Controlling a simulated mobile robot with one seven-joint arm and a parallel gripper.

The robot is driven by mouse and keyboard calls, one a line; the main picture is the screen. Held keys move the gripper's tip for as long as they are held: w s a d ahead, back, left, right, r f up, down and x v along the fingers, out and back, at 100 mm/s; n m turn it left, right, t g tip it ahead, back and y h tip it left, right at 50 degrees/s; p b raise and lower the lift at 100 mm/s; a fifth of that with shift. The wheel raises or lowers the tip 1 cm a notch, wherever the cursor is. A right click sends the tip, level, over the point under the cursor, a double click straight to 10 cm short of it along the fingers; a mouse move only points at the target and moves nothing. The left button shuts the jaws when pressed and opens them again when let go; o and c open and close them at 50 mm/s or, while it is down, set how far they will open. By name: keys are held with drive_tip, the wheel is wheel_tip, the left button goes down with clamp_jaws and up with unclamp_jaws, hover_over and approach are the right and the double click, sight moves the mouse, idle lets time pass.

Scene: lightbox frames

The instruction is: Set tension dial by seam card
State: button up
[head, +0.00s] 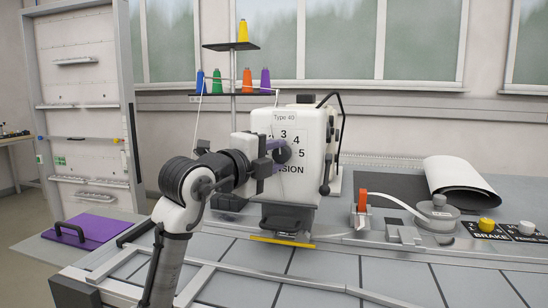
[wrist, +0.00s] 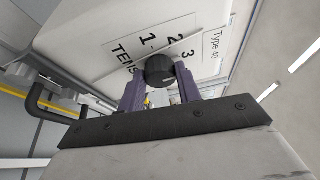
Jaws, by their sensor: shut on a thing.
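The tension dial (wrist: 160,70) is a dark round knob on the white machine head (head: 313,165). My gripper (wrist: 160,82) is shut on the dial, with one purple-grey finger on each side. In the head view my gripper (head: 272,156) reaches the machine's front from the left and partly hides the dial (head: 284,153). Printed numbers 3, 4 and 5 show around the dial there; 1, 2 and 3 show in the wrist view. The dial's setting is not readable. A label (head: 285,117) reading "Type 40" is above the dial and shows sideways in the wrist view (wrist: 214,45).
A thread stand (head: 233,95) with several coloured cones rises behind the machine. A dark handle with a yellow bar (head: 283,240) sits below the head. To the right are an orange-topped lever (head: 362,200), a grey round fixture (head: 438,212) and the BRAKE knob (head: 487,225).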

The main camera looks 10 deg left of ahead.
drive_tip(key=shift+m, duration=0.5)
drive_tip(key=o, duration=1)
drive_tip(key=b+v, duration=0.2)
drive_tip(key=v, duration=1.2)
drive_tip(key=shift+r, duration=0.3)
drive_tip(key=shift+d+y, duration=0.1)
drive_tip(key=shift+y, duration=0.2)
